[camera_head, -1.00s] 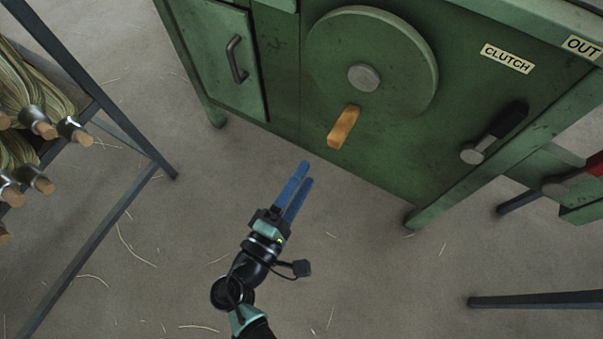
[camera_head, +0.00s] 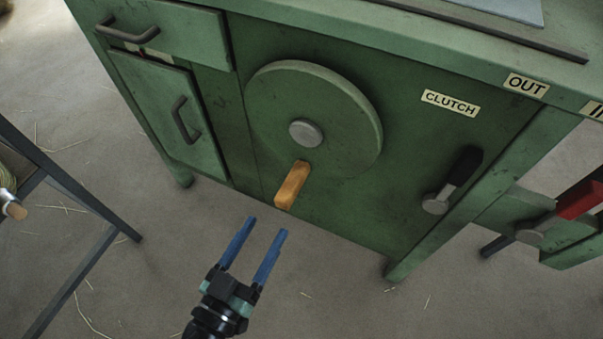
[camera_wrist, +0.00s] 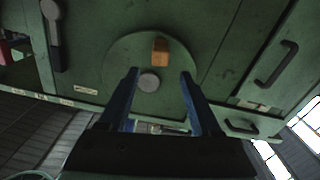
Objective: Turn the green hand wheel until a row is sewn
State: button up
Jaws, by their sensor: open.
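The green hand wheel (camera_head: 345,115) is a flat disc with a grey hub (camera_head: 305,133) on the front of the green machine. Its wooden handle (camera_head: 292,185) sticks out at the lower edge of the wheel. In the wrist view the wheel (camera_wrist: 120,55) and the handle (camera_wrist: 160,52) show between my fingers, with the picture upside down. My gripper (camera_head: 262,226) has two blue fingers spread apart with nothing between them. In the head view it is below and left of the handle, apart from it.
A black clutch lever (camera_head: 458,178) is right of the wheel, under the CLUTCH label (camera_head: 450,103). A red-handled lever (camera_head: 575,200) is at the far right. A cabinet door (camera_head: 165,115) with a handle is on the left. A dark metal rack (camera_head: 75,190) stands at lower left.

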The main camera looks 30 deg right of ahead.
aim_at(304, 163)
jog(key=b+x, duration=0.1)
jog(key=x, duration=1.1)
jog(key=shift+w+d+b, duration=0.25)
jog(key=shift+b, duration=0.1)
grip_shut()
dwell(0.8)
